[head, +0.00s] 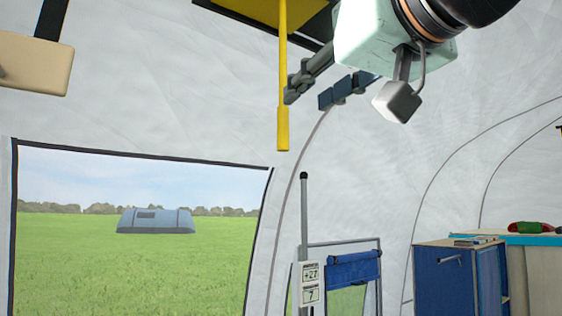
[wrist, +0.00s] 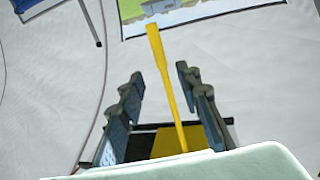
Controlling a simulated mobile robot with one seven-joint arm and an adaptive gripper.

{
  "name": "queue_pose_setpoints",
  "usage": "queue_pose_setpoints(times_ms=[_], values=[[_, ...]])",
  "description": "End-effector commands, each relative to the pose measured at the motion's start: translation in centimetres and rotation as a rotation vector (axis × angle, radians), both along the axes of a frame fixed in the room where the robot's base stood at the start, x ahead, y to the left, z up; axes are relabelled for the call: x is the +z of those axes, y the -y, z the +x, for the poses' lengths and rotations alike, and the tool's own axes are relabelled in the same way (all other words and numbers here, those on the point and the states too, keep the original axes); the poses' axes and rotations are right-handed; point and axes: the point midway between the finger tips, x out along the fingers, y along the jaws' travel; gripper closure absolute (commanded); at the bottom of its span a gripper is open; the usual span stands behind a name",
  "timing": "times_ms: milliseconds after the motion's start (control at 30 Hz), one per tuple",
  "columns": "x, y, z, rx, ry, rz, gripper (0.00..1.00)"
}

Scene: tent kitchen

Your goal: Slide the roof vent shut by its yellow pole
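The yellow pole (head: 283,75) hangs straight down from the roof vent. It has a thicker lower end. The vent's yellow panel (head: 248,10) and dark frame show at the top edge of the head view. My gripper (head: 308,95) is high, just right of the pole, with its fingers apart and pointing left toward it. In the wrist view, the pole (wrist: 165,65) appears in the gap between the two open fingers of my gripper (wrist: 160,78). Neither finger is clearly touching it. The vent panel (wrist: 178,142) is partly hidden behind the gripper body.
A beige box-like object (head: 35,65) hangs at upper left. A window (head: 140,230) opens onto grass. A folded blue chair (head: 354,268) and a blue cabinet (head: 450,280) stand below at right. The air around the pole's lower end looks clear.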

Motion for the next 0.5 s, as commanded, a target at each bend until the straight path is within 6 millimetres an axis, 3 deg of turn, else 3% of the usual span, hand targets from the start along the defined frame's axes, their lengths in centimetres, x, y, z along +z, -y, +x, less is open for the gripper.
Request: queue_pose_setpoints(times_ms=[500], values=[[0.1, -3.3, 7.8, 0.001, -0.003, 0.0, 0.69]])
